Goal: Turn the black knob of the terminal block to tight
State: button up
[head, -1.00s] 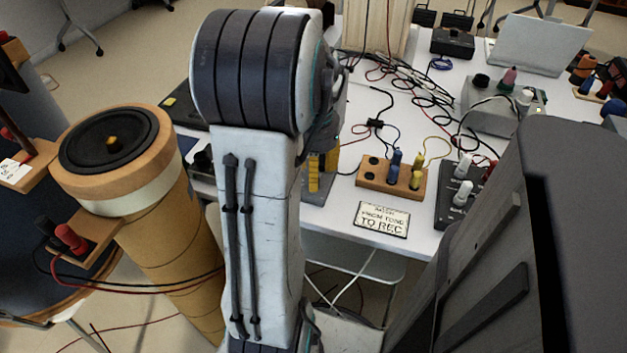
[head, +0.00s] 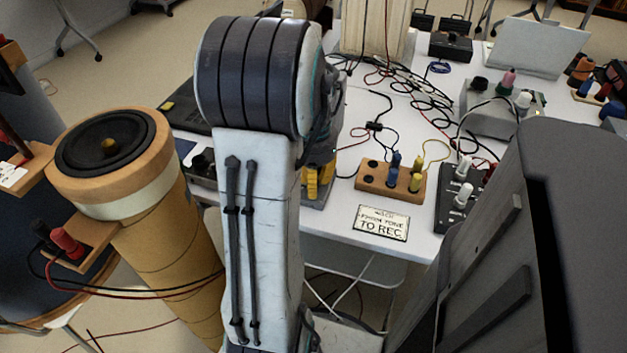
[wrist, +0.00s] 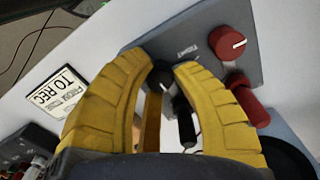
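The black knob (wrist: 160,80) shows in the wrist view, partly hidden between and behind the yellow fingertips of my gripper (wrist: 164,68). The fingers stand apart with the knob in the gap; whether they press on it I cannot tell. The knob is on a grey terminal block (wrist: 205,22) with a printed word by it that reads like TIGHT. A red knob (wrist: 231,42) with a white line sits to the right of it. In the head view my gripper (head: 318,182) shows only in part beside my arm, over the block's grey edge (head: 316,200); the black knob is hidden there.
A red terminal post (wrist: 247,103) and black leads (wrist: 187,128) lie close by the right finger. A wooden block with blue and yellow posts (head: 378,180) and a sign (head: 382,222) stand to the right. A cardboard tube with a speaker (head: 165,215) stands left of my arm.

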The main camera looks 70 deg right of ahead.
grip_shut()
dwell(0.3)
jog(key=m+p, duration=0.1)
jog(key=m, duration=0.3)
jog(key=shift+m, duration=0.4)
jog(key=shift+m+p, duration=0.3)
jog(key=shift+m, duration=1.9)
jog(key=shift+o, duration=1.8)
grip_release()
jog(key=shift+s, duration=0.15)
jog(key=shift+o, duration=1.1)
